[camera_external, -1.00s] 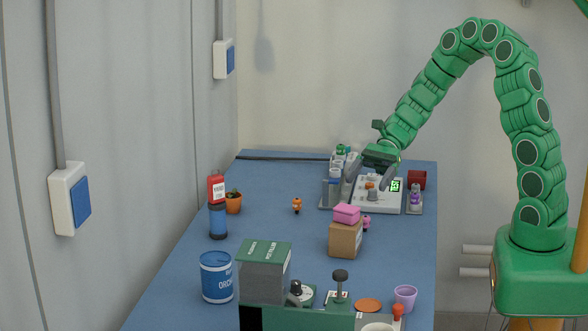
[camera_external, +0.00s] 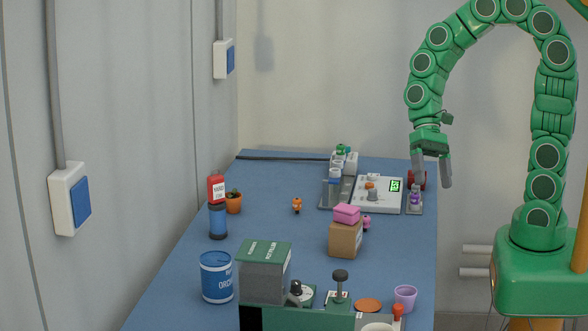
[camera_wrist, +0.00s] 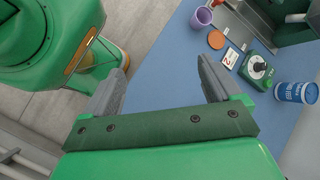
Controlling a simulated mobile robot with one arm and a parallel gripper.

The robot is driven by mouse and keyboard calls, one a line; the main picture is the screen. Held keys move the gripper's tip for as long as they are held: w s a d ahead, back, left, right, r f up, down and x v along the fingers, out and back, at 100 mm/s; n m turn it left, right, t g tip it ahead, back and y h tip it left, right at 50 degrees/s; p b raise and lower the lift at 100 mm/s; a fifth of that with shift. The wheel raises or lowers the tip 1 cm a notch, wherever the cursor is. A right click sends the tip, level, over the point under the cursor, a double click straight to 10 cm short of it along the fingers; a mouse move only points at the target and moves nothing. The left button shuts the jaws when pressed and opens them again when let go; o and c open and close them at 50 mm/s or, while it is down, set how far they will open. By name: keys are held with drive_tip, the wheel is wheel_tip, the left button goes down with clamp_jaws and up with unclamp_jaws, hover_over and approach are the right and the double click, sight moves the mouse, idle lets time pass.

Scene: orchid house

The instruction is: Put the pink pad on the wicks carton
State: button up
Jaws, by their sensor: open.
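The pink pad (camera_external: 346,213) lies flat on top of a small brown carton (camera_external: 345,239) near the middle of the blue table. The carton's label is too small to read, so I cannot tell whether it is the wicks carton. My gripper (camera_external: 433,182) is open and empty, fingers pointing down, at the table's right edge beyond the scale. It is well apart from the pad, farther back and to the right. The wrist view shows both fingers (camera_wrist: 160,72) spread with nothing between them. The pad and carton are not seen there.
A white scale (camera_external: 378,195) and grey tray stand behind the carton. Small orange (camera_external: 297,205) and purple (camera_external: 367,223) figures stand nearby. A grey-green box (camera_external: 264,273), blue tin (camera_external: 216,277) and purple cup (camera_external: 405,297) are in front. The table's left middle is mostly clear.

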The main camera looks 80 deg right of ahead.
drive_tip(key=s+d+r+n+h, duration=0.2)
drive_tip(key=s+n+h, duration=0.1)
drive_tip(key=s, duration=0.4)
drive_tip(key=s+d+r+n+h, duration=0.2)
drive_tip(key=s+d+n+h, duration=0.1)
drive_tip(key=s, duration=0.4)
drive_tip(key=n+h, duration=0.1)
drive_tip(key=n, duration=0.1)
drive_tip(key=shift+d+n, duration=0.2)
drive_tip(key=shift+n, duration=0.1)
